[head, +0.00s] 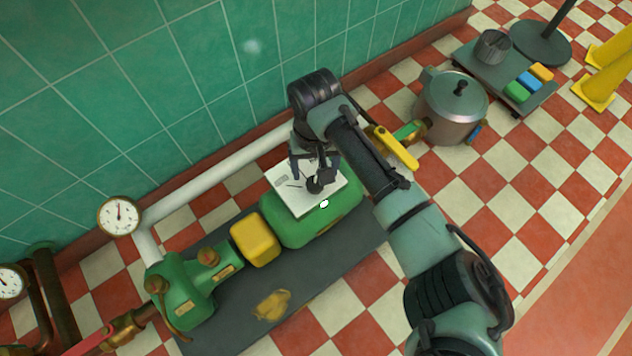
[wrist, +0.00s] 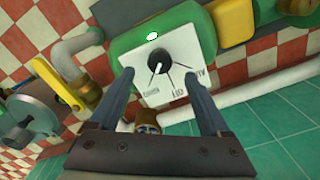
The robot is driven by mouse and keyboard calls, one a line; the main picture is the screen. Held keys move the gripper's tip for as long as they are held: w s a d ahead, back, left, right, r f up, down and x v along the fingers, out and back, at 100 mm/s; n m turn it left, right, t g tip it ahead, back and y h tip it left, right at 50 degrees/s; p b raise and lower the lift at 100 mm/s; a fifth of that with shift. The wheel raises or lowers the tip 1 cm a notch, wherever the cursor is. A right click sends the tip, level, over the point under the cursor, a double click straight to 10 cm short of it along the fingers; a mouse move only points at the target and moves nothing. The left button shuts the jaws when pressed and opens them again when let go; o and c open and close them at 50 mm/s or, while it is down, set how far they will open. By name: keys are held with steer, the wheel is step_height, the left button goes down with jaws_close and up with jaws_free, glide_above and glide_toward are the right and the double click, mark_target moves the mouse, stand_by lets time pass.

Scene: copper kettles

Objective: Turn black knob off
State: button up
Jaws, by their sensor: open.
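The black knob (wrist: 158,67) sits in the middle of a white square panel (wrist: 165,84) in the wrist view. Dark lines run from it to small labels, mostly too small to read; one looks like OFF. In the head view the panel (head: 283,180) lies on top of a green rounded housing (head: 345,214), and the knob (head: 314,185) shows as a dark round spot by my fingertips. My gripper (wrist: 158,75) is open, its two fingers on either side of the knob with gaps between. Whether the fingertips touch the panel is unclear.
A white glowing spot (head: 324,203) is on the housing beside the panel. A yellow block (head: 255,238) and green pump body (head: 185,291) stand left. A white pipe (head: 215,175) runs behind. A yellow-handled valve (head: 396,148) and a metal pot (head: 450,108) are to the right.

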mark_target(315, 184)
step_height(315, 184, down, 6)
steer(key=b, duration=0.3)
steer(key=shift+r, duration=0.1)
jaws_close()
stand_by(0.3)
